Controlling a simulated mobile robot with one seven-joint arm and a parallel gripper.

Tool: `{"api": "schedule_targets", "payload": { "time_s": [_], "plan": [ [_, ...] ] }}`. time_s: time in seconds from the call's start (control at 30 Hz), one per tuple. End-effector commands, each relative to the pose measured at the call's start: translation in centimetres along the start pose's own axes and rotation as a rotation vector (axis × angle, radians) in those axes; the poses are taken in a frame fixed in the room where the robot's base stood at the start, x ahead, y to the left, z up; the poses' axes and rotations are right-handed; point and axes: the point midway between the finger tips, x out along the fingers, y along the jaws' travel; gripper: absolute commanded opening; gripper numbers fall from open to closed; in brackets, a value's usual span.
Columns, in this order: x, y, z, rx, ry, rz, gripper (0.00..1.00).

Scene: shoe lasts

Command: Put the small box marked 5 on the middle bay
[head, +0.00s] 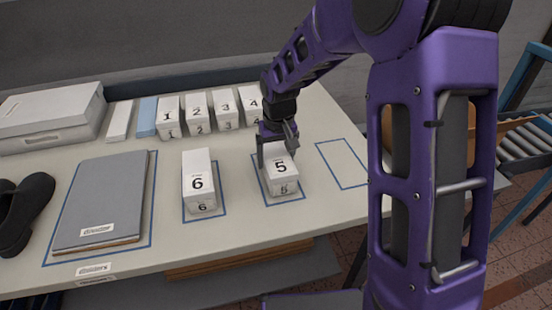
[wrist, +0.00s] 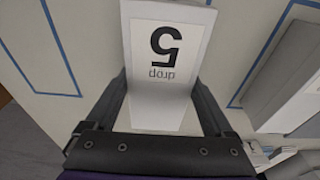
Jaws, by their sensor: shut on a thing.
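The small white box marked 5 (head: 281,173) sits in a blue-taped bay, the middle one of the three smaller outlines, between the box marked 6 and an empty outline. My gripper (head: 277,148) is at its rear end, with its fingers on either side and shut on it. In the wrist view the box marked 5 (wrist: 165,50) is upside down between the two fingers (wrist: 165,105). The box looks level and at or very near the table surface; I cannot tell whether it touches. The middle bay's tape (head: 257,180) shows around it.
The box marked 6 (head: 198,182) stands in the bay to the left. An empty taped bay (head: 343,164) lies to the right. Boxes marked 1 (head: 168,117), 2 (head: 197,112), 3 (head: 225,108) and 4 (head: 250,104) stand behind. A grey folder (head: 104,200) lies at left.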

Motion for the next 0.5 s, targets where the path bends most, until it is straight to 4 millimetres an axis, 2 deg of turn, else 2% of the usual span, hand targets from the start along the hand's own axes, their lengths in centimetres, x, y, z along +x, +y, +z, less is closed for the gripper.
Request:
{"api": "schedule_targets", "payload": {
  "time_s": [0.37,0.4,0.43,0.5],
  "plan": [
    [0.56,0.00,0.01,0.000,0.003,0.000,0.10],
    [0.40,0.00,0.01,0.000,0.002,0.000,0.94],
    [0.40,0.00,0.01,0.000,0.002,0.000,1.00],
    [0.40,0.00,0.01,0.000,0.002,0.000,1.00]
  ]
}}
